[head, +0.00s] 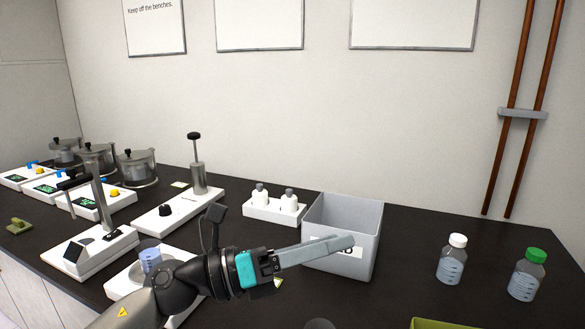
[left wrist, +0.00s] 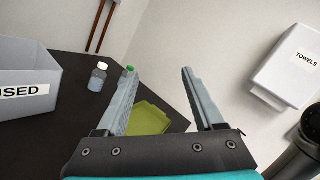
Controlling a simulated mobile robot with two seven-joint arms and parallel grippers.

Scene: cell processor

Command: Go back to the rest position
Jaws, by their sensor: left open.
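My left gripper (head: 345,245) reaches in from the lower left, over the bench and in front of the grey bin. In the left wrist view its two fingers (left wrist: 158,74) stand well apart with nothing between them. Beyond them are the bench edge, a green tray and the wall. My right gripper is in neither view.
The grey bin (head: 365,220) stands just behind my left gripper. White-capped (head: 452,260) and green-capped (head: 526,275) bottles stand to the right. A green tray (head: 440,323) lies at the front. Instruments crowd the left. A towel dispenser (left wrist: 290,65) hangs on the wall.

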